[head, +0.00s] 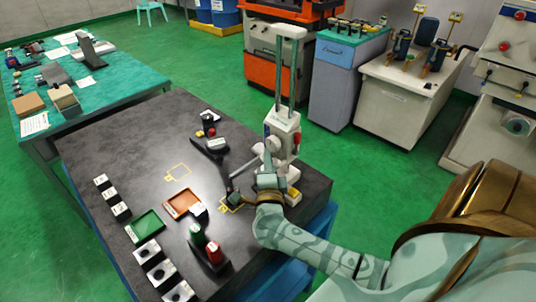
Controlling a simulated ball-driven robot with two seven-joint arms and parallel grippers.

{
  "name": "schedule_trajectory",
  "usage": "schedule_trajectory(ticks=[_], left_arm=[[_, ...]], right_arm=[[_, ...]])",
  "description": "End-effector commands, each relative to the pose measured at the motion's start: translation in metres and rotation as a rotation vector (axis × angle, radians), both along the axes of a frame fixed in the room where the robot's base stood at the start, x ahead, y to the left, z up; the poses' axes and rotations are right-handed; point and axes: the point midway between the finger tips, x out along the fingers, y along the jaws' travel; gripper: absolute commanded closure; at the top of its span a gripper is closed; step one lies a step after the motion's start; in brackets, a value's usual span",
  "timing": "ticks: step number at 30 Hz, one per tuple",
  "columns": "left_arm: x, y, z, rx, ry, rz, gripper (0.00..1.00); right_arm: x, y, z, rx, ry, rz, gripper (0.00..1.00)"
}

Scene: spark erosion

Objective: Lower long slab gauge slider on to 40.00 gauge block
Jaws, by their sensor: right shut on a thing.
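The long slab gauge (288,78) stands at the right edge of the dark table, with two tall columns under a pale top bar. Its white slider (283,136) is low on the columns, with a grey knob and a red mark. My right gripper (268,166) is shut at the slider's lower left side; the fingertips are small and partly hidden. A grey bar (245,167) sticks out to the left beside it. I cannot make out the 40.00 gauge block; a small dark green piece (233,197) stands left of my wrist. My left gripper is out of view.
On the dark table (110,155) are a green tray (145,226), an orange tray (182,203), a black stand (211,148), green and red cylinders, and several blocks along the left. The table is clear at the back left.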

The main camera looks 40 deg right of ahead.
Motion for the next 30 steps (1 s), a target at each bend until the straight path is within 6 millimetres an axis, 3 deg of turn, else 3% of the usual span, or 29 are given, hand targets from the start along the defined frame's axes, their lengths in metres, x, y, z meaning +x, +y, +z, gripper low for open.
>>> schedule_trajectory(ticks=[5,6,8,20,30], left_arm=[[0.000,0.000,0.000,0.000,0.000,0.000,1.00],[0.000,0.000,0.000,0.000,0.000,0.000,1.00],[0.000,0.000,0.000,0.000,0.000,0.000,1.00],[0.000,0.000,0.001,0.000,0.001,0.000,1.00],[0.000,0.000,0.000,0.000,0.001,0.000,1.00]], right_arm=[[-0.002,0.002,-0.005,0.006,0.011,0.001,1.00],[-0.002,0.002,-0.005,0.007,0.012,0.001,0.81],[-0.002,0.002,-0.005,0.008,0.011,0.001,0.67],[-0.009,0.008,-0.005,0.006,0.009,0.001,0.67],[-0.074,0.061,-0.017,0.009,0.012,0.001,0.67]])
